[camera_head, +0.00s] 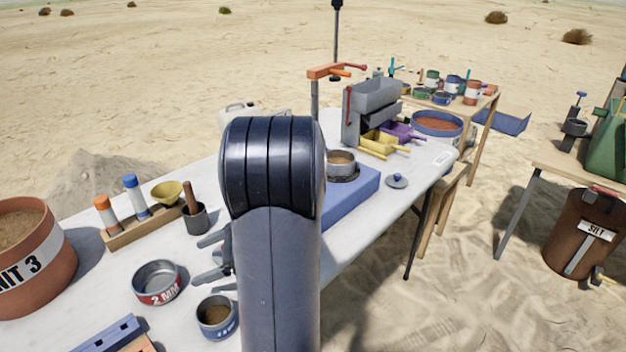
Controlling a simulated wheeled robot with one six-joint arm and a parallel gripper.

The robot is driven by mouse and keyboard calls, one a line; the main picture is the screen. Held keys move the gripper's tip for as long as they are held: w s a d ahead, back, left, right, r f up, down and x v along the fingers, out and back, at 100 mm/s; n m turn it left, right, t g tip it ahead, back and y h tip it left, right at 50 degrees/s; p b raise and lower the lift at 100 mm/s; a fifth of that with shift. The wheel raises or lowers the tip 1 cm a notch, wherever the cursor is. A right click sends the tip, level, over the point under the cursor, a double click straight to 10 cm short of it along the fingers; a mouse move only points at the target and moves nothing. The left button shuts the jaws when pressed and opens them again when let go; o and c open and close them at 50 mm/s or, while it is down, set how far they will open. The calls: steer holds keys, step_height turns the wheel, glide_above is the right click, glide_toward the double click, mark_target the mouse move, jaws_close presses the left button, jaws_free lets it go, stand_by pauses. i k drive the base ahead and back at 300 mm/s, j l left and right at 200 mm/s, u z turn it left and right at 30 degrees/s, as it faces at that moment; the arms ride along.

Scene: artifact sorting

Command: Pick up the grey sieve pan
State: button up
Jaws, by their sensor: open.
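A round grey metal pan (157,277) with a red "2 MM" band stands on the white table at the lower left and looks empty. A second grey round pan (341,160), with brown soil in it, sits on a blue block further back, partly hidden by my arm. I cannot tell for certain which is the sieve pan. My gripper (203,259) is open and shows at the left edge of my arm, its fingers pointing left. It appears between the "2 MM" pan and the dark mortar, apart from both; its inner part is hidden behind my arm.
A blue-banded cup of soil (217,317) stands below my gripper. A mortar with pestle (195,217), a wooden rack (140,228) of bottles and a large terracotta bucket (30,262) stand left. A blue-knobbed lid (397,181) lies right of the blue block (352,197).

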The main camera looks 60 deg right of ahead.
mark_target(339, 162)
steer(key=k+j+z, duration=0.1)
steer(key=z, duration=0.35)
steer(key=k+j+z, duration=0.1)
steer(key=z, duration=0.35)
steer(key=i+z, duration=0.1)
steer(key=z, duration=0.8)
steer(key=i+z, duration=0.15)
steer(key=z, duration=0.3)
